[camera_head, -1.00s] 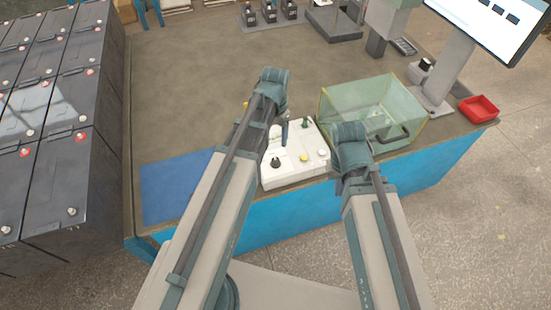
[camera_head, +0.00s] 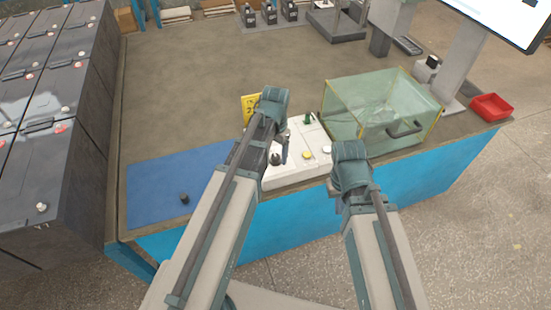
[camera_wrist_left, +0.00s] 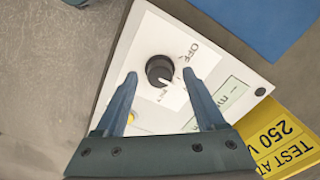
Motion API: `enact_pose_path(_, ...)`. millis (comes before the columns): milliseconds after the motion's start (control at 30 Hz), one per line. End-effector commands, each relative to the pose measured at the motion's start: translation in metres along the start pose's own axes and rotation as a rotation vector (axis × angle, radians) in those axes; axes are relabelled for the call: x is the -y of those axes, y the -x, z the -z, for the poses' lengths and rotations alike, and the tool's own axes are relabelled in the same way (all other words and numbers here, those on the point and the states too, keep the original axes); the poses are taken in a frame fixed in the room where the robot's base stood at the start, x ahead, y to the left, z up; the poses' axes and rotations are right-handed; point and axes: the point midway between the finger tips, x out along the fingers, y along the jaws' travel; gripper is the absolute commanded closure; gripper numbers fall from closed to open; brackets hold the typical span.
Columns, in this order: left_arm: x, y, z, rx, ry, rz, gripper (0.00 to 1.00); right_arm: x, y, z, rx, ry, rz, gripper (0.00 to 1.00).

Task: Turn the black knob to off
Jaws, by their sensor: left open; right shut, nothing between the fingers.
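The black knob (camera_wrist_left: 160,70) sits on a white tester box (camera_wrist_left: 150,25) in the left wrist view. A pale mark on the knob points to the lower right, and the printed word OFF lies to its upper right. The knob also shows on the box in the head view (camera_head: 275,159). My left gripper (camera_wrist_left: 155,77) is open, its fingertips on either side of the knob in that view; contact cannot be told. In the head view its fingers (camera_head: 285,150) are beside the knob. My right gripper (camera_head: 333,188) is shut and empty near the box's right front corner, mostly hidden by its wrist.
A yellow sign (camera_head: 250,104) stands behind the box. A blue mat (camera_head: 160,180) with a small black cylinder (camera_head: 184,199) lies left. A clear greenish case (camera_head: 370,105) stands right, with a red tray (camera_head: 491,106) beyond. The bench's middle is clear.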

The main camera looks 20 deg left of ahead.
Motion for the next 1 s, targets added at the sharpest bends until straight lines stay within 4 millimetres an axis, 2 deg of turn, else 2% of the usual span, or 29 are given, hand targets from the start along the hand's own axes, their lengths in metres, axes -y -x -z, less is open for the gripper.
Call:
enact_pose_path(267, 0.0000, -0.0007, 0.0000, 0.000, 0.000, 0.000, 0.28, 0.0001, -0.0007, 0.0000, 0.000, 0.000, 0.000, 1.00)
enact_pose_path(667, 0.0000, -0.0008, -0.0001, 0.000, 0.000, 0.000, 1.00, 0.0001, -0.0008, 0.0000, 0.000, 0.000, 0.000, 1.00)
enact_pose_path(1000, 0.0000, -0.0008, -0.0001, 0.000, 0.033, 0.000, 1.00, 0.0001, -0.0008, 0.0000, 0.000, 0.000, 0.000, 1.00)
